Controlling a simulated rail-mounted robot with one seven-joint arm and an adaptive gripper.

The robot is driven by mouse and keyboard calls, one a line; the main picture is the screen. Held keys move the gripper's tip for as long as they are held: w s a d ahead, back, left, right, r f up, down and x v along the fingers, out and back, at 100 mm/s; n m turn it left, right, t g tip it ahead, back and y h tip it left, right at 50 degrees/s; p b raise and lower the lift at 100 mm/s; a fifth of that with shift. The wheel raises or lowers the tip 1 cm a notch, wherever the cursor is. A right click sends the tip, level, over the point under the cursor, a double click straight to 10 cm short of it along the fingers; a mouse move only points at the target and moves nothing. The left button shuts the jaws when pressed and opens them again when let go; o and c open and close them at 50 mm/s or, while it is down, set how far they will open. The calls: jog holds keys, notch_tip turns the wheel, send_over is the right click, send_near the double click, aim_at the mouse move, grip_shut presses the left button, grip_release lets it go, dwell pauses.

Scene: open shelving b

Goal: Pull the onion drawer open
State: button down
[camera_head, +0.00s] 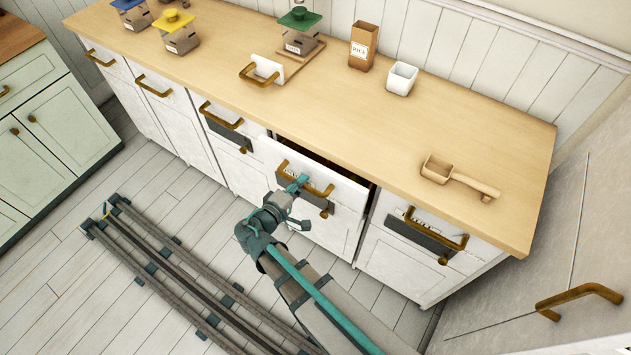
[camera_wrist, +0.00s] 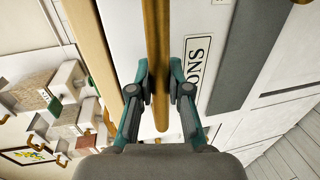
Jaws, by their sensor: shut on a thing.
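The onion drawer (camera_head: 348,191) is a white drawer front in the middle of the counter, standing partly out, with a dark gap showing behind its top edge. Its brass bar handle (camera_head: 322,191) runs between the fingers of my gripper (camera_head: 297,184). In the wrist view, my gripper (camera_wrist: 161,92) is shut on the handle (camera_wrist: 156,45), one teal finger on each side. A label ending in "ONS" (camera_wrist: 193,66) shows beside the handle. The drawer's inside is mostly hidden by the counter top.
The wooden counter top (camera_head: 340,125) overhangs the drawer. A wooden scoop (camera_head: 455,176), a white cup (camera_head: 402,78) and a rice box (camera_head: 364,45) stand on it. Closed drawers (camera_head: 425,238) flank this one. Rails (camera_head: 185,280) lie on the floor; bare floor is in front.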

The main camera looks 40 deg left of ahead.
jog(key=f+b+v, duration=0.2)
jog(key=b+v, duration=0.1)
jog(key=v, duration=0.7)
jog(key=f+b+v, duration=0.1)
jog(key=b+v, duration=0.3)
jog(key=v, duration=0.6)
jog(key=shift+s+f, duration=0.3)
jog(key=shift+f, duration=0.05)
jog(key=c, duration=1.1)
grip_release()
jog(key=shift+a, duration=0.1)
jog(key=shift+s, duration=0.1)
jog(key=v, duration=0.7)
jog(key=shift+s, duration=0.15)
